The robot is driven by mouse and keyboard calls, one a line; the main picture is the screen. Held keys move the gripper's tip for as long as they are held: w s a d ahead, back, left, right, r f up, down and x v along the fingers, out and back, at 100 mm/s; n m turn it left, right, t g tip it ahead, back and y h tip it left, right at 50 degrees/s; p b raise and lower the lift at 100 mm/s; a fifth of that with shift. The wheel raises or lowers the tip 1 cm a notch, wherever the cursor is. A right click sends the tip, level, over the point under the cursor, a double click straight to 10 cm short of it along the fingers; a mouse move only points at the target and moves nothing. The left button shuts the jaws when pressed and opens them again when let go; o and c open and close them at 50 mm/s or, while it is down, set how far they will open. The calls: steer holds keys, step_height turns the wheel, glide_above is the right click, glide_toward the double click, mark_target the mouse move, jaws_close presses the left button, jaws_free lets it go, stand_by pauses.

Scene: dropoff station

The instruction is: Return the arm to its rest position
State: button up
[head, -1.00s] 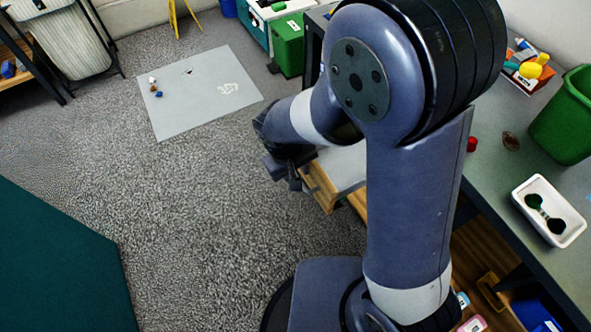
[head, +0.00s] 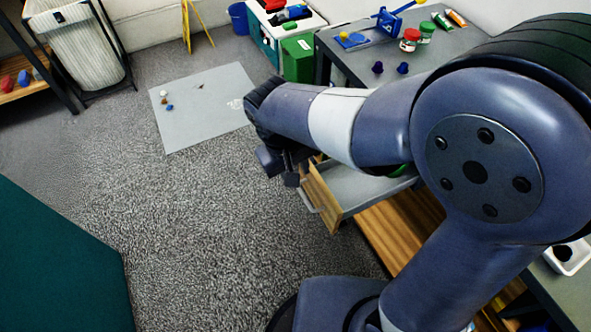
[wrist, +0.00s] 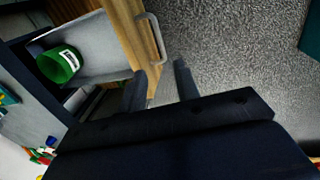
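My gripper (head: 285,172) hangs at the end of my arm over the carpet, just left of the open drawer (head: 324,192). In the wrist view my gripper (wrist: 160,85) has its two fingers apart with only carpet and the drawer's edge behind them, so it is open and empty. The drawer's wooden front and metal handle (wrist: 157,52) are close by the fingers; whether they touch cannot be told. A green cylindrical container (wrist: 58,65) with a white label lies in the drawer.
The desk (head: 345,62) at right carries jars, tubes and a blue tool. A grey mat (head: 195,110) with small items lies on the carpet. A white hamper (head: 75,45) stands back left, a teal block (head: 55,265) lower left. Open carpet (head: 210,220) fills the middle.

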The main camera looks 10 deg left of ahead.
mark_target(303, 196)
steer(key=shift+f, duration=0.1)
steer(key=f, duration=0.3)
steer(key=d+f, duration=0.1)
steer(key=f, duration=0.3)
steer(key=w+f+b, duration=0.1)
steer(key=f, duration=0.2)
steer(key=shift+w+d+f, duration=0.1)
steer(key=shift+d+f, duration=0.2)
steer(key=shift+d, duration=0.05)
steer(key=shift+d+r, duration=0.1)
